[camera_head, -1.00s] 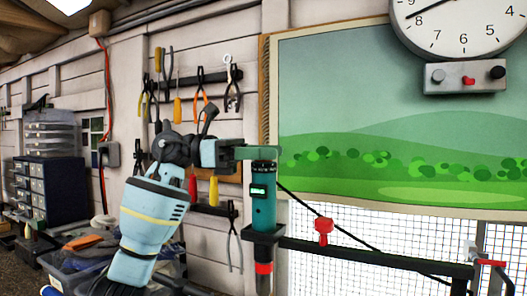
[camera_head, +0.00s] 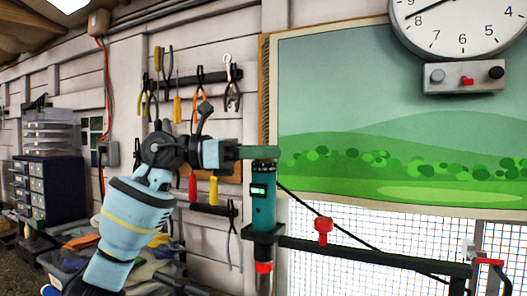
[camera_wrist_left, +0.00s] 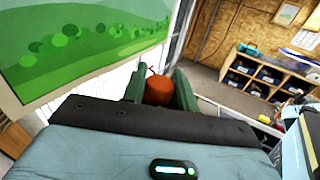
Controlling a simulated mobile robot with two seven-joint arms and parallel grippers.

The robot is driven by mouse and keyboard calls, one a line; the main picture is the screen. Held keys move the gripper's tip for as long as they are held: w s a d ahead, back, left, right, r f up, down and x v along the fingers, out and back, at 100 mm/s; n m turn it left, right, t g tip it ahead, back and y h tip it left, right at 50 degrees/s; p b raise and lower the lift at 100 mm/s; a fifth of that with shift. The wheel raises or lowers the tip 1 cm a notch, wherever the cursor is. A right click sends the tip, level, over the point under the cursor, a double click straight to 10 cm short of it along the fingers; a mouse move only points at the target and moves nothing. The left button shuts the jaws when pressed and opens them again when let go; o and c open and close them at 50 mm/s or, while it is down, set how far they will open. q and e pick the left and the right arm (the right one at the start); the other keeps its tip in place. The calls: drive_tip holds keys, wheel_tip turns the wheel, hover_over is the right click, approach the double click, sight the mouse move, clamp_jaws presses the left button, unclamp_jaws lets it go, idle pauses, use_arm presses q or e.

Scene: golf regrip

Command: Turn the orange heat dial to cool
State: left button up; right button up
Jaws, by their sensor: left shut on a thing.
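An orange dial (camera_wrist_left: 158,90) shows between the two green fingers of my left gripper (camera_wrist_left: 160,86) in the left wrist view, one finger on each side. In the head view, my left gripper (camera_head: 262,152) is at the top end of an upright teal heat tool (camera_head: 263,210), and its fingers hide the dial there. The gripper is shut on the dial. The tool has a black marked collar near its top and a small lit green display. It sits in a black holder (camera_head: 264,238), with a red tip below. My right gripper is not in view.
A black bar (camera_head: 370,255) runs right from the holder, with a red knob (camera_head: 323,230) above it. A clock (camera_head: 460,25) hangs over a grey control box (camera_head: 464,77). Pliers and screwdrivers hang on the wall behind my arm.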

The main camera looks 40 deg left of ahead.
use_arm(q)
drive_tip(key=n+t+y, duration=0.2)
drive_tip(key=y, duration=0.1)
drive_tip(key=shift+s+r+n+t+p, duration=0.1)
drive_tip(key=shift+s+n+t+p, duration=0.05)
drive_tip(key=shift+n+t+p, duration=0.2)
drive_tip(key=n+t+y, duration=0.1)
drive_tip(key=y, duration=0.1)
drive_tip(key=shift+n+t+y+p, duration=0.25)
drive_tip(key=shift+n+y+p, duration=0.1)
drive_tip(key=shift+y, duration=0.05)
drive_tip(key=shift+n+t+y, duration=0.5)
drive_tip(key=shift+n+y, duration=0.3)
drive_tip(key=shift+y, duration=0.4)
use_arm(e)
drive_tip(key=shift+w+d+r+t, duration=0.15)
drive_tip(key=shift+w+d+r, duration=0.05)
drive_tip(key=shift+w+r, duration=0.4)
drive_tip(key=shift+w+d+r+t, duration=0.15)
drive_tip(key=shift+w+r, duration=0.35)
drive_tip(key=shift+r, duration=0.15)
use_arm(q)
drive_tip(key=shift+y+p, duration=0.3)
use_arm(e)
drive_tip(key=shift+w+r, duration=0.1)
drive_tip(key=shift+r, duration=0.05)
use_arm(q)
drive_tip(key=o, duration=1)
drive_tip(key=shift+c, duration=0.2)
drive_tip(key=shift+n, duration=0.3)
